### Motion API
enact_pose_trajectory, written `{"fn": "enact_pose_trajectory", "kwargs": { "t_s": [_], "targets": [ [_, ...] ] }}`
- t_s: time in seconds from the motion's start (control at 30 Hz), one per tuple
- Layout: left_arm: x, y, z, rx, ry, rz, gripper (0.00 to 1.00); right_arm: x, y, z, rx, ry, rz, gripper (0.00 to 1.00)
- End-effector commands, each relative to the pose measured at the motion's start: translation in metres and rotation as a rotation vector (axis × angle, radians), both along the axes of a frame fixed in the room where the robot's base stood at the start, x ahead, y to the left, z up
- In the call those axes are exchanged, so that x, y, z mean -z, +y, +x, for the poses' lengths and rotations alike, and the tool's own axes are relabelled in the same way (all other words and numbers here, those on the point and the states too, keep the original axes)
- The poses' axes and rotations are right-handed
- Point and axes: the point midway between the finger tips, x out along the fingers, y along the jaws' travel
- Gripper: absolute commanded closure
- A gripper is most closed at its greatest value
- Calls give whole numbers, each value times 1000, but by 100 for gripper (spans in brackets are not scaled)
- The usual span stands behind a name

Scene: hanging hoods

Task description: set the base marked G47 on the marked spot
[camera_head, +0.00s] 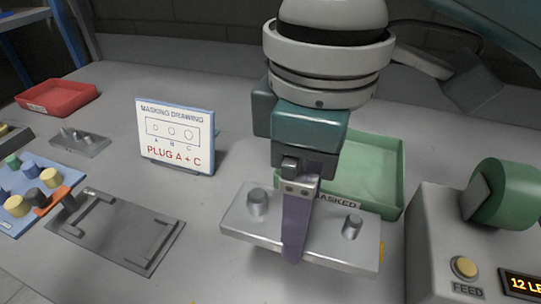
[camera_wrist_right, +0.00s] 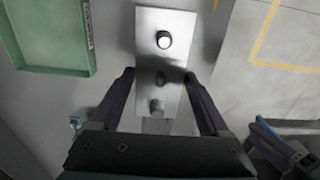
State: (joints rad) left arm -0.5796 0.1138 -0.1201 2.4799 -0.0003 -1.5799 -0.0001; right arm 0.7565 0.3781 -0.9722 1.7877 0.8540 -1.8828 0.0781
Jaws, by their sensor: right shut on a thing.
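A grey metal base with upright pegs (camera_head: 334,243) is held by my right gripper (camera_head: 296,230) in the middle of the head view. The fingers clasp its long sides near the middle; the near finger hides the centre. In the right wrist view the base (camera_wrist_right: 150,30) carries three pegs in a row between the fingers. No G47 mark is readable on it.
A green tray (camera_head: 393,190) labelled MASKED lies behind the base. A FEED box (camera_head: 430,262) stands right. A "PLUG A + C" drawing sign (camera_head: 177,172), a dark fixture plate (camera_head: 122,232), a plug tray (camera_head: 10,222), a second pegged base (camera_head: 92,146) and a red tray (camera_head: 60,93) are left.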

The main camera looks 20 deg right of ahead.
Motion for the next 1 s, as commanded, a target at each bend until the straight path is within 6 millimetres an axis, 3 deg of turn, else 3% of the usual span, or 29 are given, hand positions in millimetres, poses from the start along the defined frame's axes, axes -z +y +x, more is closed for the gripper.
{"fn": "enact_pose_trajectory", "kwargs": {
  "t_s": [0.1,0.3,0.53,0.77,1.0],
  "targets": [
    [8,1,0,1,-2,3,50,37,-1,0,2,3,-2,100],
    [17,2,0,4,-1,7,50,82,0,0,2,1,-1,100],
    [21,3,0,6,-2,10,50,102,0,1,1,-1,0,100],
    [30,3,0,6,-2,10,50,136,0,1,2,-1,0,100],
    [30,2,0,6,-1,8,50,140,0,1,0,-3,1,100]
  ]
}}
